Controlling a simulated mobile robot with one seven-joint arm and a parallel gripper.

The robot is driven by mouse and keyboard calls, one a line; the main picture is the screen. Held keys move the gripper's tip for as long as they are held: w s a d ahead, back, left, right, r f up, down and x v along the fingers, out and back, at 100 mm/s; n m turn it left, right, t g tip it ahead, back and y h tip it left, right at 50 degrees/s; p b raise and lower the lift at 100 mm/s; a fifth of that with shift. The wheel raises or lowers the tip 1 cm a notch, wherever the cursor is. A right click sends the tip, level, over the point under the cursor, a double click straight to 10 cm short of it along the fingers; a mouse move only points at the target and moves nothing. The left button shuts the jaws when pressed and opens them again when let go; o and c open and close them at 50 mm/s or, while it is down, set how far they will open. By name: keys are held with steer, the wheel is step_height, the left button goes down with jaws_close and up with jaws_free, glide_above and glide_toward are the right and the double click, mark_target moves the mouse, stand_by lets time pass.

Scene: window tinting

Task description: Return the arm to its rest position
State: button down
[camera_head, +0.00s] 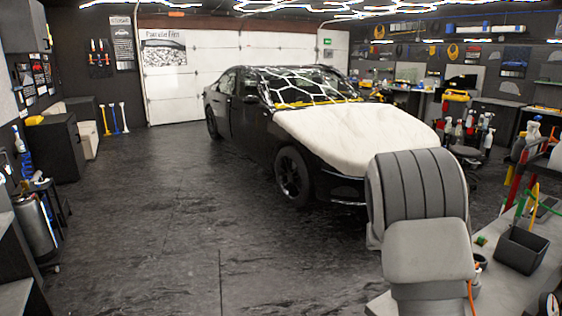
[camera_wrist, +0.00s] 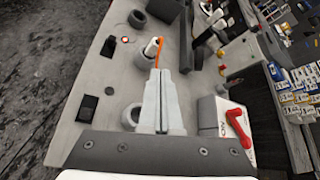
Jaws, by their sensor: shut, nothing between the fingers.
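My gripper (camera_wrist: 161,76) shows in the wrist view with its two pale fingers together and nothing between them. It is over a light grey workbench (camera_wrist: 88,65), its tips pointing toward the top of the picture. A small white object with an orange strip (camera_wrist: 162,50) lies just beyond the tips; I cannot tell whether they touch. In the head view my grey arm stands in the right foreground, beside the workbench (camera_head: 500,290). My gripper is hidden there.
On the bench are a black bin (camera_head: 521,249), a red-handled tool (camera_wrist: 238,128) and a dark block (camera_wrist: 87,107). A black car with a white hood cover (camera_head: 350,135) stands beyond my arm. The dark floor (camera_head: 150,220) on the left is open.

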steer(key=s+a+r+m+y, duration=0.3)
steer(key=s+a+r+m, duration=0.2)
steer(key=s+m, duration=0.3)
steer(key=s+a+r+m+y, duration=0.2)
steer(key=s+a+r+m, duration=0.3)
steer(key=s+a+m, duration=0.15)
steer(key=s+a+r+m+t+y, duration=0.2)
steer(key=s+a+m+y, duration=0.4)
steer(key=s+a+m, duration=0.7)
steer(key=s+a, duration=0.2)
steer(key=s, duration=0.1)
steer(key=shift+r+y, duration=0.2)
steer(key=shift+y, duration=0.1)
steer(key=shift+a, duration=0.1)
